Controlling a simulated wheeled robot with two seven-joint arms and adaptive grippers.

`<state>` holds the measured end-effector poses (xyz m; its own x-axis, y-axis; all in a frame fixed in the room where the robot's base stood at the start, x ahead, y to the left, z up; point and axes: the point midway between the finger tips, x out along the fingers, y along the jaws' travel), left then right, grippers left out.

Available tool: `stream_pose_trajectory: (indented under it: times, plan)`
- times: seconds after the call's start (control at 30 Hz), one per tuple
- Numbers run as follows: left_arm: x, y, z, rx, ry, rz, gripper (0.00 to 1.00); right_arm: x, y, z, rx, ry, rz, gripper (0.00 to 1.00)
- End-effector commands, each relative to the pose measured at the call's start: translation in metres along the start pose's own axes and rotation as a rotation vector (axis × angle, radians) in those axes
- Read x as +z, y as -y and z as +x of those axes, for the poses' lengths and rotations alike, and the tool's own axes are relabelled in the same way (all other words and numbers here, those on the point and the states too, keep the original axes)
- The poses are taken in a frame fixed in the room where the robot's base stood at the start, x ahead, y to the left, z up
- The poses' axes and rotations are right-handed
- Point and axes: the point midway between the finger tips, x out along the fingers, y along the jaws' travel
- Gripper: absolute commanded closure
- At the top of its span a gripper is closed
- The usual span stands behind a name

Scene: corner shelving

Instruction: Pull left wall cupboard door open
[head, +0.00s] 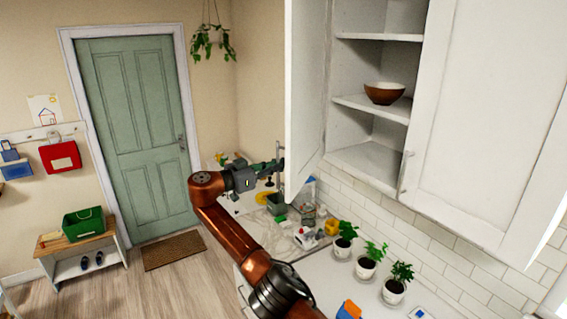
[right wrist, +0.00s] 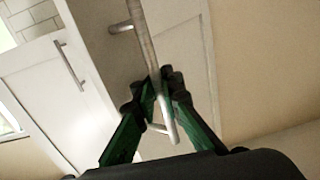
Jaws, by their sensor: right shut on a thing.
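The left wall cupboard door (head: 304,85) stands swung open, seen at a steep angle, with the cupboard's shelves showing to its right. My right gripper (head: 277,166) is at the lower part of the door, on its left side. In the right wrist view its green fingers (right wrist: 162,92) are shut around the door's metal bar handle (right wrist: 143,38), near one end of the bar. The door panel (right wrist: 182,50) lies behind the handle. My left gripper is not in view.
A brown bowl (head: 384,93) sits on a cupboard shelf (head: 372,107). The right cupboard door (head: 480,110) is closed, with its own handle (head: 405,172). Potted plants (head: 367,262) and several small items stand on the counter below.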

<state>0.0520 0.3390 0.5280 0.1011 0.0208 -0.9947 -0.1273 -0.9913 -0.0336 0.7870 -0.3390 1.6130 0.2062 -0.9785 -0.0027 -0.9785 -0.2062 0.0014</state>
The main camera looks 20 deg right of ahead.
Motion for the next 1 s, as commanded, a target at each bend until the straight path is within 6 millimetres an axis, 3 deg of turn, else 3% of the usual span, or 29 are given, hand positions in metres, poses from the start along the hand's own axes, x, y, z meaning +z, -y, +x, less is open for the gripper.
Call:
stream_pose_trajectory:
  times: [0.4, 0.43, 0.7, 1.0]
  plan:
    - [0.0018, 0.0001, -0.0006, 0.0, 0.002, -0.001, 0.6, -0.0006, 0.0015, -0.0066, -0.003, -0.002, 0.001, 1.0]
    - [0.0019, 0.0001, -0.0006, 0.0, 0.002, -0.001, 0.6, -0.0005, 0.0014, -0.0064, -0.003, -0.002, 0.001, 0.92]
    - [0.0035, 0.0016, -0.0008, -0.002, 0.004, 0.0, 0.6, -0.0001, -0.0013, -0.0001, 0.004, 0.0, -0.001, 0.75]
    - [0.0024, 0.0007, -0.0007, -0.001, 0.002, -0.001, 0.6, -0.0001, -0.0019, 0.0006, 0.006, 0.0, 0.0, 0.75]
